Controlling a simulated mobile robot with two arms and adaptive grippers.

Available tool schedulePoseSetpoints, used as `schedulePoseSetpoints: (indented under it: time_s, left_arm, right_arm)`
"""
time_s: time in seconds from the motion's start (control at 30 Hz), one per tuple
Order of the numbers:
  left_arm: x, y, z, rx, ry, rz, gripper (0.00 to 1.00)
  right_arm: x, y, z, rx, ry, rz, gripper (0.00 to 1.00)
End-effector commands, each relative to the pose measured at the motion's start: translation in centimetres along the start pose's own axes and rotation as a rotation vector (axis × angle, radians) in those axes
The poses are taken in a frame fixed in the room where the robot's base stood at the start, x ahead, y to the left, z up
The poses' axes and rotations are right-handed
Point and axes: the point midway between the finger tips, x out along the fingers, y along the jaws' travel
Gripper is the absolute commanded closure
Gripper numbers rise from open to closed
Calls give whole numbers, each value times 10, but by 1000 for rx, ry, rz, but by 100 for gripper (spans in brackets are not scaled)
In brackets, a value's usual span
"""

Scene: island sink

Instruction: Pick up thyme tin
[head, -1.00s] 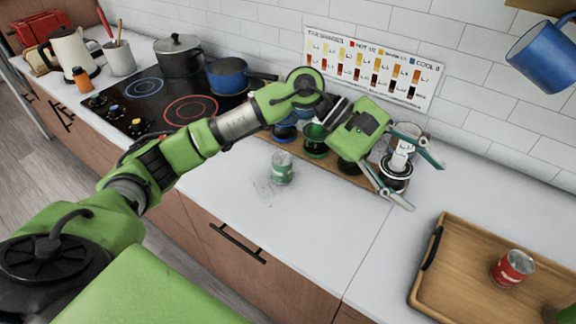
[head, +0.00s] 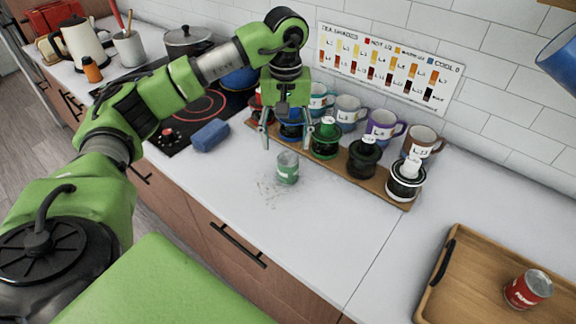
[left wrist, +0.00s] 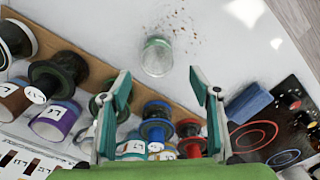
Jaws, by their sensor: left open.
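My right gripper is in neither view.
A blue sponge (head: 210,135) lies left, by the cooktop (head: 180,112). A wooden tray (head: 475,262) with a red tin (head: 528,289) is at right.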

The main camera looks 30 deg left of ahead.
Motion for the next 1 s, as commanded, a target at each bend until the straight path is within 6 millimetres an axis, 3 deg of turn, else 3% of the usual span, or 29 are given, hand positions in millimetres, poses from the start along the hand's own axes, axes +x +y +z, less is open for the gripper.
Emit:
schedulePoseSetpoints:
  time_s: [0.27, 0.43, 0.6, 0.83, 0.87, 1.0]
  left_arm:
    - [20, 1, 2, 1, -2, 0, 43]
    - [44, 4, 7, 2, -4, -2, 43]
    - [64, 4, 5, 0, -1, 1, 43]
    - [67, 4, 5, 1, 1, 2, 43]
    - [67, 4, 5, 1, 1, 2, 46]
    - [67, 4, 5, 1, 1, 2, 82]
  right_arm:
    - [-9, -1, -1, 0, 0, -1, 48]
    - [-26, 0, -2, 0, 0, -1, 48]
    - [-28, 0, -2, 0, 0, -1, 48]
    - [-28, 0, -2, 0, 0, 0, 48]
    - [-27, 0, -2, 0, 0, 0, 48]
    - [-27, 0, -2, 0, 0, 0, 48]
